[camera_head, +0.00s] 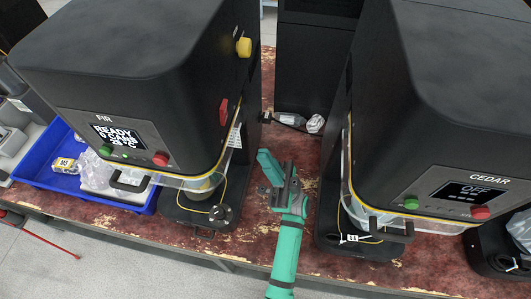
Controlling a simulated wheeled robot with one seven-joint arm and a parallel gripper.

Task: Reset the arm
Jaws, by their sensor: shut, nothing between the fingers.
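My teal arm reaches up from the bottom edge of the head view, between two black machines. My gripper (283,183) is at its far end, above the worn red bench top (250,228). It is shut and nothing shows in it. The left machine, labelled FIR (150,80), has a lit screen reading READY. The right machine, labelled CEDAR (440,90), has a screen reading OFF. My gripper is in the gap, apart from both machine bodies as far as I can see.
A bottle (290,118) and a crumpled white item (316,124) lie behind my gripper. The bench's front edge runs below the machines, with grey floor beyond.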

